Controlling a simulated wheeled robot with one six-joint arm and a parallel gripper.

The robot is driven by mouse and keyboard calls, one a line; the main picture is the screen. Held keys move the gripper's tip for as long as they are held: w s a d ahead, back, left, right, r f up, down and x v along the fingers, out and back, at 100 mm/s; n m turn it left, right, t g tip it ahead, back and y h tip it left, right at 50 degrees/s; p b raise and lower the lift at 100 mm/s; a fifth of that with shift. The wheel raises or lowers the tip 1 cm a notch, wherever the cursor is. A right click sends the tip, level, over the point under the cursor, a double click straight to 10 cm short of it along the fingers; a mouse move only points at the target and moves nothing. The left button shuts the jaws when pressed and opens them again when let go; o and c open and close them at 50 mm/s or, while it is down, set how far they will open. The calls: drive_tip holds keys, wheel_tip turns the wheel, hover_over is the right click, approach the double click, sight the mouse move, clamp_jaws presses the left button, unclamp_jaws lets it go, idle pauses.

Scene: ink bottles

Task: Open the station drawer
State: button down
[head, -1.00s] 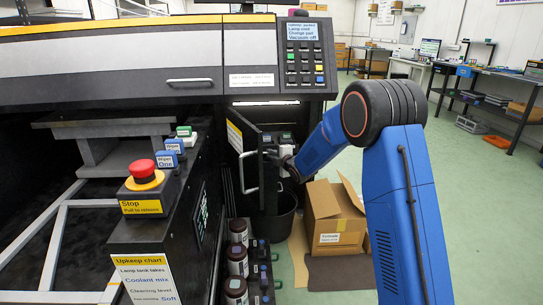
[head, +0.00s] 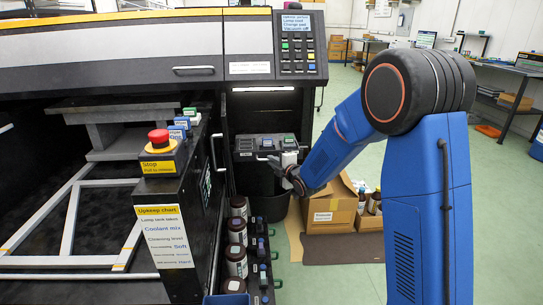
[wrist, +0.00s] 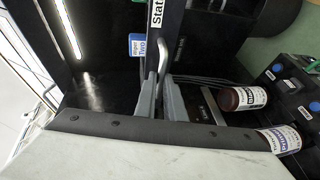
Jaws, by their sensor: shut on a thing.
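The station drawer (head: 264,147) is a dark unit under a lit recess in the black machine, with labelled tops along its upper side. In the wrist view, part of a white label reading "Stat" (wrist: 157,12) shows on a dark face. My gripper (head: 293,181) is at the right of the drawer in the head view, its fingertips partly hidden. In the wrist view, my gripper (wrist: 161,88) has its two grey fingers shut around a silver bar handle (wrist: 165,55). How far the drawer stands out is hard to tell.
A cabinet door handle (head: 215,155) stands left of the drawer. A dark bin (head: 268,205) and a cardboard box (head: 328,212) stand below and right. A red stop button (head: 159,137) tops the left console.

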drive_tip(key=shift+s, duration=2.15)
drive_tip(key=c, duration=1.8)
unclamp_jaws()
drive_tip(key=shift+c, duration=0.2)
drive_tip(key=v, duration=1.2)
drive_tip(key=shift+d+r, duration=0.1)
